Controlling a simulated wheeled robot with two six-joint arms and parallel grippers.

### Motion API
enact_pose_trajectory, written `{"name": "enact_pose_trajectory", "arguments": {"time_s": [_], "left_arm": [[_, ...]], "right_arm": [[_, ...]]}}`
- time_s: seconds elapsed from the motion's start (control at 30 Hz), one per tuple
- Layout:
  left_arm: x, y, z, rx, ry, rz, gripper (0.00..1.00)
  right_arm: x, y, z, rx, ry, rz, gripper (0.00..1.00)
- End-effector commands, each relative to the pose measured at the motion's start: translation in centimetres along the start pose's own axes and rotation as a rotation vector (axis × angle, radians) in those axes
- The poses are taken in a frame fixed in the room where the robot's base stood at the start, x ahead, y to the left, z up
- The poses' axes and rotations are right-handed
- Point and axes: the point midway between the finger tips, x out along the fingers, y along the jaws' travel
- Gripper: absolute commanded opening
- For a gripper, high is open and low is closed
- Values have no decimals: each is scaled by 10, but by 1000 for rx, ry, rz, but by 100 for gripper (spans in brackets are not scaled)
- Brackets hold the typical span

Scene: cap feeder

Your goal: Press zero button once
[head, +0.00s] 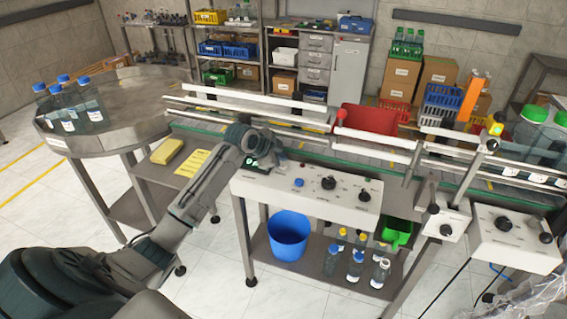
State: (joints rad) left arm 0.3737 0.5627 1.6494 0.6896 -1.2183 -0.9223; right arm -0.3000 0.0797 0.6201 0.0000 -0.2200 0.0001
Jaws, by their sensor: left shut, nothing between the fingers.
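A white control panel (307,203) stands in the middle, with a blue button (298,182) and two black knobs, one at its middle (328,183) and one towards its right (364,196). The panel's labels are too small to read, so I cannot tell which control is the zero button. My left gripper (268,164) is shut and empty over the panel's far left end, left of the blue button. It hides that part of the panel, and I cannot tell whether it touches anything there. My right gripper is not in view.
A second control box (515,239) stands at the right. A round metal table (120,100) with bottles is at the left. A blue bucket (288,236) and several bottles sit below the panel.

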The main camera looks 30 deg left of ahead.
Motion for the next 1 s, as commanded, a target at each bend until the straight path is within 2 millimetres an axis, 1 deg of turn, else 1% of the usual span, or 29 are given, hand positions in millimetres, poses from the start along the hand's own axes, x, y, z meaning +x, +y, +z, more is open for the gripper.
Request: {"name": "enact_pose_trajectory", "arguments": {"time_s": [0.17, 0.27, 0.73, 1.0], "left_arm": [[0, 0, 0, 0, 0, 0, 0], [-3, -2, -2, 0, 0, -1, 0], [-34, -25, -25, 1, 0, -1, 0], [-35, -25, -25, 0, 0, -1, 0]], "right_arm": [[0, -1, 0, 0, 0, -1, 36], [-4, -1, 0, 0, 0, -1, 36], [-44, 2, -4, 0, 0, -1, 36], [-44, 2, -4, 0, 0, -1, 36]]}}
